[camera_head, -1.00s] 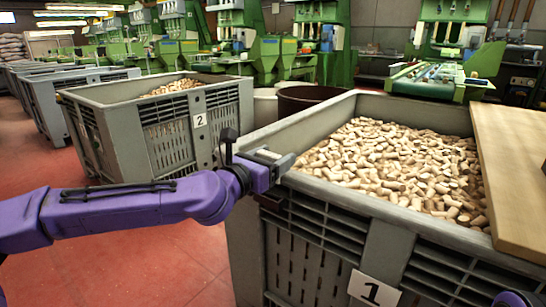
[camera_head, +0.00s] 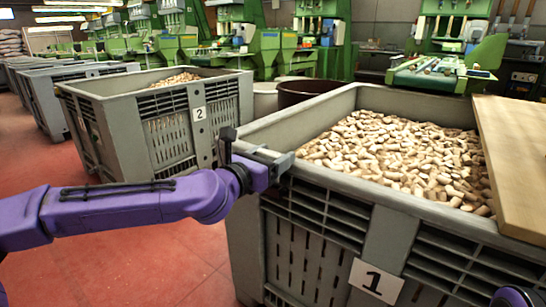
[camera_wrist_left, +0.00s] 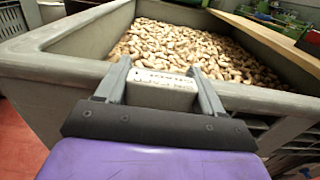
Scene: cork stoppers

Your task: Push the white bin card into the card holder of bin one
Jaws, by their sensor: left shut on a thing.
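Bin one (camera_head: 345,210) is a large grey crate full of corks at the right. The white bin card (camera_head: 376,282) with a black 1 sits on its front, slightly tilted in the picture. I cannot make out the card holder or how deep the card sits. My left gripper (camera_head: 278,160) is at the bin's near left rim; in the left wrist view the gripper (camera_wrist_left: 162,78) is shut on a pale block (camera_wrist_left: 161,92) with small dark marks along its top. I cannot tell what the block is. My right gripper is out of view; a purple bit of my right arm shows at bottom right.
A wooden board (camera_head: 520,165) lies over the right side of bin one. Bin two (camera_head: 160,120), with a card marked 2 (camera_head: 199,114), stands behind at the left. Red floor (camera_head: 150,265) is clear left of bin one. Green machines line the back.

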